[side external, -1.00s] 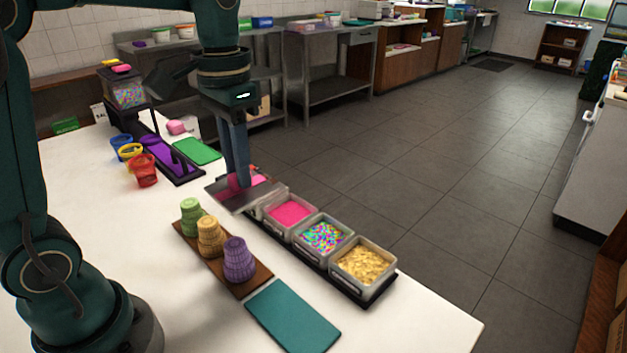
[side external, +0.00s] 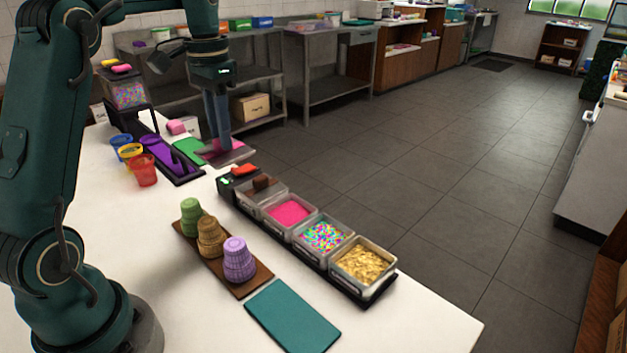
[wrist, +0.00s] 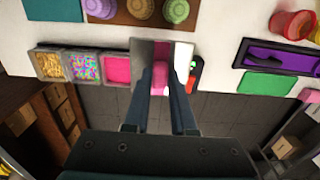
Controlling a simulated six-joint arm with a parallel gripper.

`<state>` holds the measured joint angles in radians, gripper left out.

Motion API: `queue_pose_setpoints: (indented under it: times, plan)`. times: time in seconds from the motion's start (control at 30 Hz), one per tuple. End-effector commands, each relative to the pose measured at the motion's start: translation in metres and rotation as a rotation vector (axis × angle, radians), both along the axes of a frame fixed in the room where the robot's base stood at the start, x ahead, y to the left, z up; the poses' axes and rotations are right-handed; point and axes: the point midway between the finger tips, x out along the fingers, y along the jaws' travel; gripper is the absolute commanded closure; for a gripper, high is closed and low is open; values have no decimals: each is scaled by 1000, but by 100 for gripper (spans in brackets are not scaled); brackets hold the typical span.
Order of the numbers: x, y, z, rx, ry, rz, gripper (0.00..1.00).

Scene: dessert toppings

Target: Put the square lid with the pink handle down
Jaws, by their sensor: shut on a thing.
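The square lid (side external: 238,154) is a grey plate with a pink handle (side external: 206,148). My gripper (side external: 220,148) is shut on that handle, with the plate level beneath the fingers. In the side view the lid overlaps the right part of the green mat (side external: 185,146); its height above the table is unclear. In the wrist view the lid (wrist: 142,55) and its pink handle (wrist: 160,76) show between my fingers (wrist: 161,98), which hide part of the plate.
A dark tray (side external: 376,298) holds containers of pink topping (side external: 288,211), sprinkles (side external: 323,236) and gold flakes (side external: 362,262). A purple tray (side external: 172,162) and coloured cups (side external: 146,170) stand left. The teal mat (side external: 292,315) is bare.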

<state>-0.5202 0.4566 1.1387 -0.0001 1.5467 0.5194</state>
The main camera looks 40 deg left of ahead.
Motion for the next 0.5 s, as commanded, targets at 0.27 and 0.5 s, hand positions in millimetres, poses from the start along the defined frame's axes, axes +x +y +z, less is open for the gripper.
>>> queue_pose_setpoints:
  times: [0.27, 0.5]
  plan:
    - [4, -6, -4, 0, 1, -5, 100]
    - [30, -45, -32, -1, 4, -10, 100]
